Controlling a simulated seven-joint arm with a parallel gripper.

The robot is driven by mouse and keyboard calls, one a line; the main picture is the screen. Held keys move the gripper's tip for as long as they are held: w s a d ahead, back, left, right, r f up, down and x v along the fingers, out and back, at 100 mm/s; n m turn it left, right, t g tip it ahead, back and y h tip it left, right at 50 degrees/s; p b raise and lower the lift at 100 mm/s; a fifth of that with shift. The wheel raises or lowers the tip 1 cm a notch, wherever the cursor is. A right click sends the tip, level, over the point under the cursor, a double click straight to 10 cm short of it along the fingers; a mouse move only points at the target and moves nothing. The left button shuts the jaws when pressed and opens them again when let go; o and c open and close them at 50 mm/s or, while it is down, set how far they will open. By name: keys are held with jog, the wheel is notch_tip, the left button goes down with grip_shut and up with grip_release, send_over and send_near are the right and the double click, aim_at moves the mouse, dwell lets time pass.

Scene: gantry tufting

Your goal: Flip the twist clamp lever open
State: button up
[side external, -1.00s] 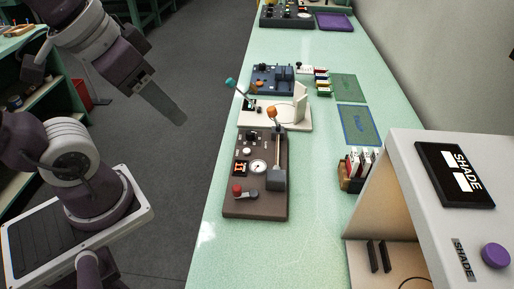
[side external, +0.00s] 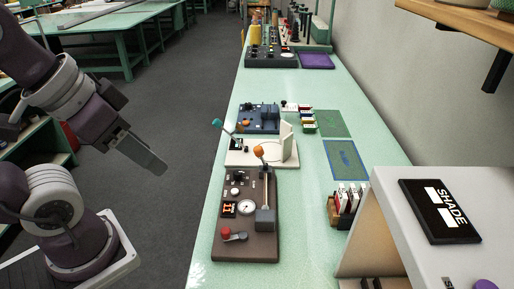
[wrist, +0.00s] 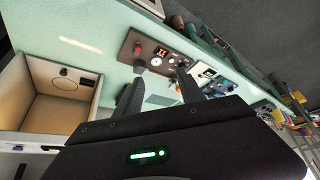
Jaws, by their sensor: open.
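I cannot tell from the frames which lever belongs to the twist clamp. My gripper (side external: 150,160) is left of the bench, over the floor and apart from all devices. In the wrist view my gripper (wrist: 160,92) is open and empty, with the brown panel (wrist: 137,40) beyond its fingers.
A blue device (side external: 258,117) stands farther back. A white box marked SHADE (side external: 400,200) is at the right front; its open interior (wrist: 62,85) shows in the wrist view. A small card rack (side external: 333,210) and green mats (side external: 330,123) lie right of the panels.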

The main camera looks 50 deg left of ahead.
jog(key=shift+w+r, duration=0.15)
jog(key=shift+w, duration=0.05)
jog(key=c, duration=0.3)
jog(key=w+r, duration=0.1)
jog(key=w, duration=0.2)
jog(key=w+a+r+g, duration=0.1)
jog(key=w, duration=0.2)
jog(key=w+r+g, duration=0.1)
jog(key=w+r, duration=0.1)
jog(key=w, duration=0.1)
jog(key=shift+a+r, duration=0.1)
jog(key=shift+a, duration=0.15)
grip_shut()
jog(key=w+a+f+m+g+h, duration=0.15)
jog(key=w+a, duration=0.25)
jog(key=w, duration=0.4)
jog(key=w+a+f+g+h, duration=0.15)
jog(key=w+a, duration=0.25)
jog(key=w, duration=0.4)
jog(key=w+a+f+g+h, duration=0.1)
jog(key=w+a+f, duration=0.4)
jog(key=f, duration=0.2)
jog(key=shift+a+m, duration=0.35)
jog(key=shift+w, duration=0.1)
